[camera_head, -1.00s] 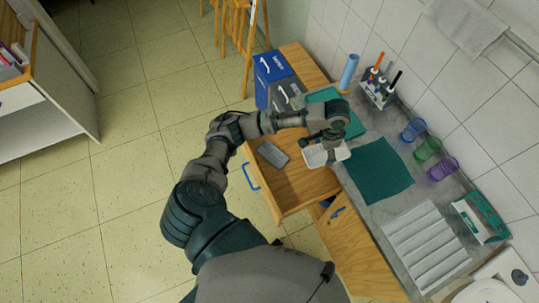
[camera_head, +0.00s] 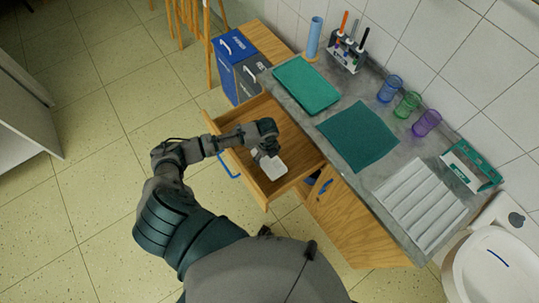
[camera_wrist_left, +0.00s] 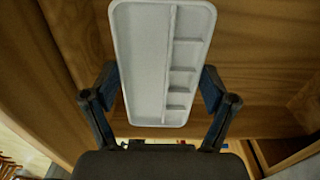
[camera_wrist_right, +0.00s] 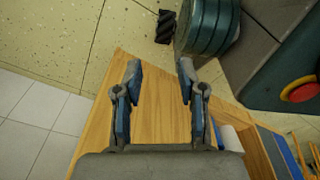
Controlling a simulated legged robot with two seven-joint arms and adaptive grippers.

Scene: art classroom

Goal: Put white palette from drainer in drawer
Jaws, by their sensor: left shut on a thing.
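The white palette (camera_head: 272,168), with one long and several small compartments, is held by my left gripper (camera_head: 264,153). In the left wrist view the palette (camera_wrist_left: 142,60) sits between the two fingers (camera_wrist_left: 160,78), with brown wood behind it. In the head view it appears over the inside of the open wooden drawer (camera_head: 285,125), near the drawer's right side. I cannot tell whether it touches the drawer bottom. The white ribbed drainer (camera_head: 420,205) on the counter is empty. My right gripper (camera_wrist_right: 159,68) is open and empty, seen only in its wrist view.
The grey counter (camera_head: 385,180) carries a teal tray (camera_head: 306,85), a dark green mat (camera_head: 358,136), several coloured cups (camera_head: 407,104) and a marker holder (camera_head: 347,50). Blue and grey bins (camera_head: 235,66) stand beyond the drawer. A sink (camera_head: 495,265) is at the lower right.

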